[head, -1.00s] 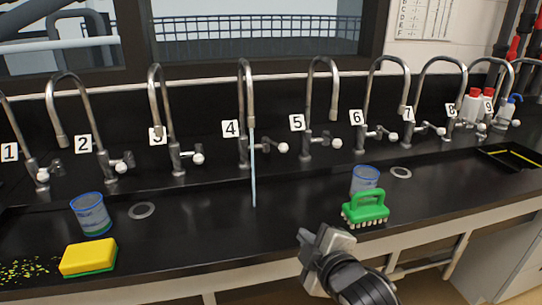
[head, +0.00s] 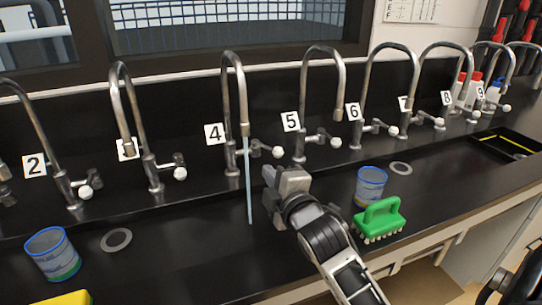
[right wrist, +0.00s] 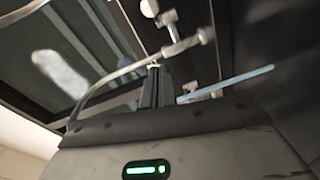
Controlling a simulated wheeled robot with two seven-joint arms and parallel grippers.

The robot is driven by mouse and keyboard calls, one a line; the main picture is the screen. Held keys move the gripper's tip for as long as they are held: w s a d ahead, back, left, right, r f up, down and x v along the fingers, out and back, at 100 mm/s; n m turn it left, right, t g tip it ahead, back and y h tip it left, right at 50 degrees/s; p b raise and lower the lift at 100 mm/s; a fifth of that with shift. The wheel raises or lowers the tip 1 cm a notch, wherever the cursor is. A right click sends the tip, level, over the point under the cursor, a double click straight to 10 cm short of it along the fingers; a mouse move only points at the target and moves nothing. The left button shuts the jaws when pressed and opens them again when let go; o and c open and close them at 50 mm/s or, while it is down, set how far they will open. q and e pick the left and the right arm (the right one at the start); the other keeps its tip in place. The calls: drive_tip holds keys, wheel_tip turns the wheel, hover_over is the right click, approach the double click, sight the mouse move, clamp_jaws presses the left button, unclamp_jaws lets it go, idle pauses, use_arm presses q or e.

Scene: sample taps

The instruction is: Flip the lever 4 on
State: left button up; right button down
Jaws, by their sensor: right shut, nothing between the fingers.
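Tap 4, a grey gooseneck tap (head: 232,90), stands behind the black counter by its white label 4 (head: 214,133). Its lever (head: 277,152) ends in a white ball and points right. A thin pale-blue water stream (head: 248,185) falls from the spout. My right gripper (head: 270,180) is shut and empty, just right of the stream and below the lever's ball, apparently apart from it. In the right wrist view, the closed fingers (right wrist: 155,85) point towards a tap spout (right wrist: 130,70) and a white ball (right wrist: 149,8). The left gripper is out of view.
Similar taps with ball levers stand on both sides, tap 5 (head: 320,100) nearest on the right. A blue-rimmed cup (head: 370,187) and a green brush (head: 380,219) stand right of my arm. Another cup (head: 52,254) and a yellow sponge (head: 62,299) are at lower left.

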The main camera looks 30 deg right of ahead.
sight(267, 147)
drive_tip(key=w+d+f+p, duration=0.1)
drive_tip(key=w+d, duration=0.4)
drive_tip(key=w, duration=0.1)
drive_tip(key=shift+w, duration=0.3)
drive_tip(key=shift+f, duration=0.1)
